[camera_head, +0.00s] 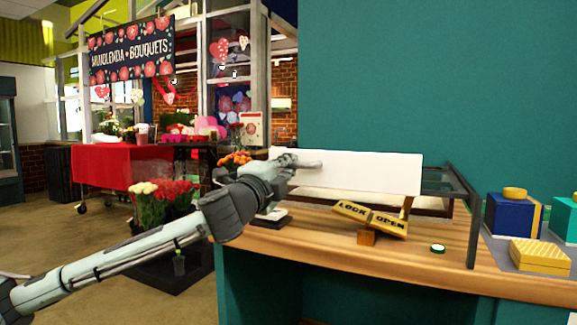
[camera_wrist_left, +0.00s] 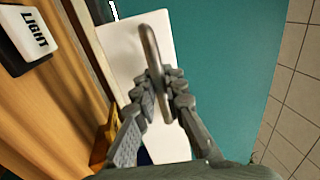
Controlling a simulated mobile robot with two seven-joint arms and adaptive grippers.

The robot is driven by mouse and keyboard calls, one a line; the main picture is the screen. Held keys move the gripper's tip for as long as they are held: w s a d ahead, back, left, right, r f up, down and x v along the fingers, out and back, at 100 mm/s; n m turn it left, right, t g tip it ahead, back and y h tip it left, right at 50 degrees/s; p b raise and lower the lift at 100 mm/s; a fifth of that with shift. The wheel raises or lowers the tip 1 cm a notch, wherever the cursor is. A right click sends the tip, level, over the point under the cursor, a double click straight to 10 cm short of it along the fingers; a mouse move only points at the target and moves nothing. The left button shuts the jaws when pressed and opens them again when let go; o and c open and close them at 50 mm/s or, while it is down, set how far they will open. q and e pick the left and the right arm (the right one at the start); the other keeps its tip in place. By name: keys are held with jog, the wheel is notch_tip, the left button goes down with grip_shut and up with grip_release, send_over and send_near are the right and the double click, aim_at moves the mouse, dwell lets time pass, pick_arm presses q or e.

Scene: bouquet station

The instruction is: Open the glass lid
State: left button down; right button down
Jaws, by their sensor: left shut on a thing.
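A pale, opaque-looking panel (camera_head: 365,172) with a grey bar handle (camera_head: 308,164) shows at the dark-framed case (camera_head: 461,190) on the counter; I take it to be the lid. It looks raised at an angle, but how far it is open I cannot tell. In the left wrist view the panel (camera_wrist_left: 128,58) lies behind the handle (camera_wrist_left: 149,45). My left gripper (camera_head: 288,162) is at the handle. In the left wrist view its fingers (camera_wrist_left: 163,90) are closed around the bar's near end. My right gripper is not in view.
A yellow LOCK/OPEN sign (camera_head: 368,218) and a green button (camera_head: 438,248) are on the wooden counter (camera_head: 330,245). A LIGHT switch (camera_wrist_left: 35,32) is beside the case. Blue (camera_head: 512,216) and yellow (camera_head: 540,256) boxes stand at right. Flower buckets (camera_head: 165,205) stand on the left.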

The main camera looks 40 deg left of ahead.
pick_arm(q)
jog(key=c, duration=1.9)
grip_release()
jog(key=shift+o, duration=0.2)
jog(key=shift+s, duration=0.1)
jog(key=v, duration=0.7)
jog(key=shift+s, duration=0.15)
